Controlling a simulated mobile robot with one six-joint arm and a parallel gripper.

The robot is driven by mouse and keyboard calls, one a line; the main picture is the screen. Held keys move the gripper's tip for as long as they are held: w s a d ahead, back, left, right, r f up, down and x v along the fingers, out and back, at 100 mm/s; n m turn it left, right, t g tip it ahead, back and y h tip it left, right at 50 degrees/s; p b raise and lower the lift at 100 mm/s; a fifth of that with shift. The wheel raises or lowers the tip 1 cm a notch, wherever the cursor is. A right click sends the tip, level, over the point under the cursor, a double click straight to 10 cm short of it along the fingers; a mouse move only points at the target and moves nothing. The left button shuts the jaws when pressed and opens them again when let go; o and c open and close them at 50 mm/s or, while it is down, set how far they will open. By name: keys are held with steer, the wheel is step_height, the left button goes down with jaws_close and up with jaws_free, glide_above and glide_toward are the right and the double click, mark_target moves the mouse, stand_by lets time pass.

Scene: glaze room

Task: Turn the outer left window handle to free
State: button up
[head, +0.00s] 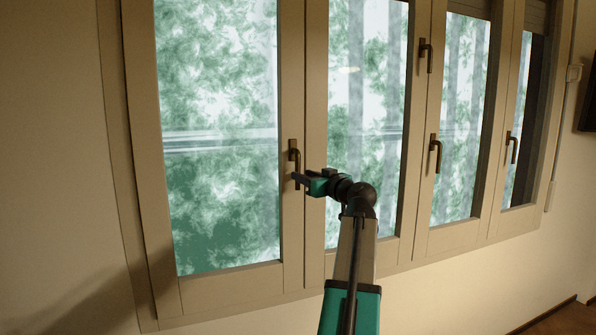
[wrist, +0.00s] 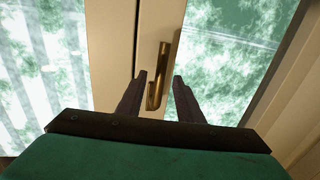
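The outer left window handle (head: 294,153) is a dark bronze lever on the right frame of the leftmost window in the head view. Its lever hangs down. My gripper (head: 297,182) is at the lower part of this handle, reaching in from the right. In the wrist view the handle (wrist: 160,72) stands between the two dark fingers of my gripper (wrist: 160,77). The fingers are apart, with a gap visible on each side of the handle. Whether either finger touches it cannot be told, but no grip shows.
Other handles sit to the right: an upper one (head: 426,55), a middle one (head: 435,153) and a far right one (head: 511,147). The windows are framed in beige wood (head: 236,283). A dark screen (head: 587,100) hangs on the right wall. Floor shows at lower right.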

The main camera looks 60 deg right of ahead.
steer(key=shift+p+x, duration=0.55)
steer(key=shift+x, duration=1.65)
jaws_close()
